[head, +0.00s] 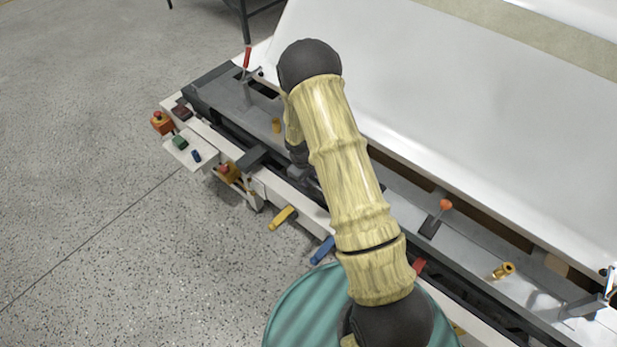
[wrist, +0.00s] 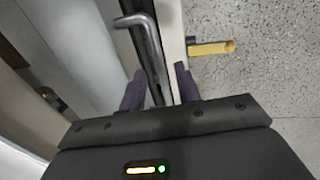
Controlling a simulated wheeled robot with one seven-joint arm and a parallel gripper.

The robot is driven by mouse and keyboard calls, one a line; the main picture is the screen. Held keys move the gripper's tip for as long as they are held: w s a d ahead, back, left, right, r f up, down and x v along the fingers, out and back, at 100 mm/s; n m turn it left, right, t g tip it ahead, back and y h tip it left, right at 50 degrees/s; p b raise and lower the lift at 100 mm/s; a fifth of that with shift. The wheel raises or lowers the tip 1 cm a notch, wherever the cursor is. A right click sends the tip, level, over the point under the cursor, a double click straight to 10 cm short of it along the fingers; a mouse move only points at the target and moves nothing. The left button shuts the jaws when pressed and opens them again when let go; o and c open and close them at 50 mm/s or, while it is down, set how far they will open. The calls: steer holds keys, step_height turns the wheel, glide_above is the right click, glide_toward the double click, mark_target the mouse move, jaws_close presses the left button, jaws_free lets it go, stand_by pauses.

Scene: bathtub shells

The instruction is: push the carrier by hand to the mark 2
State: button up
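A long bench with a dark rail (head: 225,118) runs diagonally through the head view. I cannot tell for sure which part is the carrier; a dark grey block (head: 262,156) sits across the rail left of my arm. In the wrist view a bent grey metal handle (wrist: 146,42) stands over the rail, its lower end appearing between my fingers. My gripper (wrist: 160,88) has its two dark fingers apart, over the rail and the white front edge. In the head view my arm hides most of the gripper. No number 2 is legible.
A yellow lever (head: 283,217), also in the wrist view (wrist: 212,47), and a blue lever (head: 322,250) stick out in front. An orange-knobbed lever (head: 445,205) and a brass fitting (head: 503,270) stand to the right. A teal round object (head: 300,310) is nearest. The floor at left is clear.

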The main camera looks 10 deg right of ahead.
steer(key=shift+f, duration=0.3)
jaws_close()
steer(key=shift+s, duration=0.1)
